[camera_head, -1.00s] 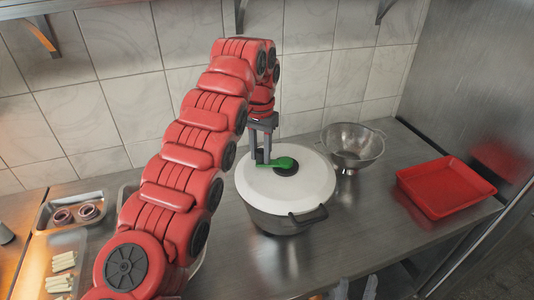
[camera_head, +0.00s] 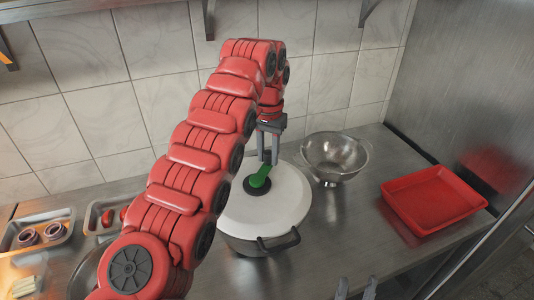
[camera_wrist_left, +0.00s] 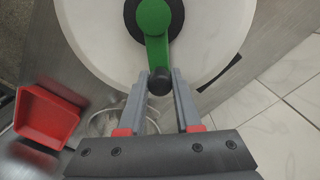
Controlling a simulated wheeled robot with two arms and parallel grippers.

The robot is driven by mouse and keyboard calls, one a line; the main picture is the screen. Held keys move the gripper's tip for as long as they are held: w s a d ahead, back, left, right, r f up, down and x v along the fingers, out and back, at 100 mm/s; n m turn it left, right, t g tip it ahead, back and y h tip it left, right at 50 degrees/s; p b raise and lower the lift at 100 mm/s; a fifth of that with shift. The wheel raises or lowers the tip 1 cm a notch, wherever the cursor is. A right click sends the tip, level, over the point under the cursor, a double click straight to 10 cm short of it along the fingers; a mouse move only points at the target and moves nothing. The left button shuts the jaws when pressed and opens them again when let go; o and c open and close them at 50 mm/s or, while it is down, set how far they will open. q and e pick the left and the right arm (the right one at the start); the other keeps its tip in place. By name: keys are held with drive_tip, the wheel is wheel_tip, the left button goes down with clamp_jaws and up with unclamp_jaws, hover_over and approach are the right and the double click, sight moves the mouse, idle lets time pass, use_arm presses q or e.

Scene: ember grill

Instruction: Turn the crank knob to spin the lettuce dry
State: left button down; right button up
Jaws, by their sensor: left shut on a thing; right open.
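The salad spinner (camera_head: 245,242) is a grey pot with side handles, standing on the steel counter under a white lid (camera_head: 285,208). A green crank (camera_head: 260,177) sits on a black hub at the lid's centre and points toward the back wall. My left gripper (camera_head: 268,160) reaches down from above and is shut on the dark crank knob (camera_wrist_left: 160,82), which shows between its fingertips in the left wrist view. The lettuce is hidden under the lid. My right gripper (camera_head: 356,286) is open and empty at the bottom edge of the head view.
A metal colander (camera_head: 335,158) stands behind and right of the spinner. A red tray (camera_head: 432,199) lies at the right by the steel wall. Metal pans with onion rings (camera_head: 38,236) and red pieces (camera_head: 106,216) are at the left.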

use_arm(q)
drive_tip(key=c, duration=0.5)
unclamp_jaws()
drive_tip(key=shift+r, duration=0.1)
wheel_tip(320, 180, up, 17)
drive_tip(key=p, duration=1.8)
drive_tip(key=shift+r, duration=0.1)
